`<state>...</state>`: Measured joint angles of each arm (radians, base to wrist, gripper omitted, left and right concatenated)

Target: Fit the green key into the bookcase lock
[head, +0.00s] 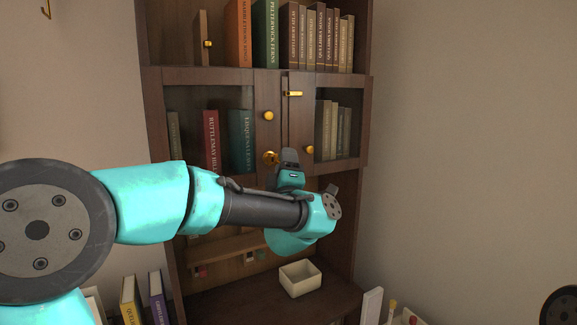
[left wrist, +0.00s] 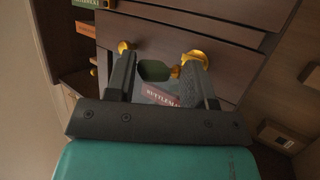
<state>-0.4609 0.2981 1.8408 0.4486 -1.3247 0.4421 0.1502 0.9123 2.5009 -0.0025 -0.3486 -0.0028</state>
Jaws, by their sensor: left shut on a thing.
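The green key (left wrist: 154,70) sits between the fingertips of my left gripper (left wrist: 158,78), which is shut on its dark green head. Its short brass part points right in the left wrist view, toward the brass lock (left wrist: 196,58). The key's end and the lock overlap in this view, and I cannot tell whether it is inside. In the head view the brass lock (head: 270,157) is on the bookcase door (head: 262,92), just left of my left gripper (head: 286,160). The key is hidden there. My right gripper is not in view.
Brass knobs (head: 268,115) and a brass latch (head: 293,93) stick out of the bookcase doors near the gripper. Books (head: 238,35) fill the shelves. A cream open box (head: 300,279) stands on the lower ledge below my arm.

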